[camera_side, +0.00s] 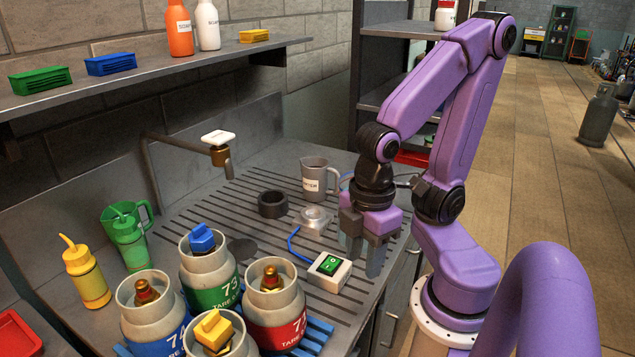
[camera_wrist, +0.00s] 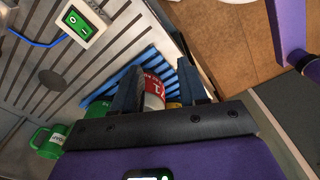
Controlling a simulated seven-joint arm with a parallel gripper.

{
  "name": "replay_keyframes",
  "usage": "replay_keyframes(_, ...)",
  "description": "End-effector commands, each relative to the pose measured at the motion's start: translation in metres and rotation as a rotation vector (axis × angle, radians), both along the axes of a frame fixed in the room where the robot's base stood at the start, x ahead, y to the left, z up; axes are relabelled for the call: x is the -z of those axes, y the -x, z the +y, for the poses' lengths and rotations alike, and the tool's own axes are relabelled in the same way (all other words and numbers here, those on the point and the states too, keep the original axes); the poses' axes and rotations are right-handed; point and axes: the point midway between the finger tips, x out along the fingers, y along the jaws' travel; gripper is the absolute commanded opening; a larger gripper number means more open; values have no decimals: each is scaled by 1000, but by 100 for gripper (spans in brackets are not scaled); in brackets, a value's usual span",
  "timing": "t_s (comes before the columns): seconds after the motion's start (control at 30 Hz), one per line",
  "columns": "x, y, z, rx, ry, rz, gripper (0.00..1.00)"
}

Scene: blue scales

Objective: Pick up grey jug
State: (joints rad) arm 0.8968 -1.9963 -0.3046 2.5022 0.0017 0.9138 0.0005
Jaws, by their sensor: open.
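The grey jug (camera_side: 319,182) stands upright on the slatted worktop in the side view, towards the back, with its handle to the right and a white label on its front. My gripper (camera_side: 362,258) is open and empty, pointing down near the worktop's front right edge. It is apart from the jug, lower and to the right of it in the picture. In the wrist view my gripper's fingers (camera_wrist: 163,78) are spread apart, with a red cylinder (camera_wrist: 153,92) seen beyond them. The jug does not show in the wrist view.
Several gas cylinders (camera_side: 208,272) stand on a blue rack at the front. A green jug (camera_side: 130,243) and yellow bottle (camera_side: 86,273) stand left. A tap (camera_side: 219,150) overhangs the worktop.

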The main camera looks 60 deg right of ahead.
Motion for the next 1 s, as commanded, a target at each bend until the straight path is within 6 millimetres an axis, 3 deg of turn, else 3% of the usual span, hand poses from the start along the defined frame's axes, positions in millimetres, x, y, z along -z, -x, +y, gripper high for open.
replay_keyframes(0.43, 0, 0, 0, 0, 0, 0, 43)
replay_keyframes(0.5, 0, 0, 0, 0, 0, 0, 28)
replay_keyframes(0.77, 0, 0, 0, 0, 1, 0, 28)
replay_keyframes(0.87, 1, -7, -1, 1, 22, -4, 28)
replay_keyframes(1.0, 6, -35, -8, -4, 121, -24, 28)
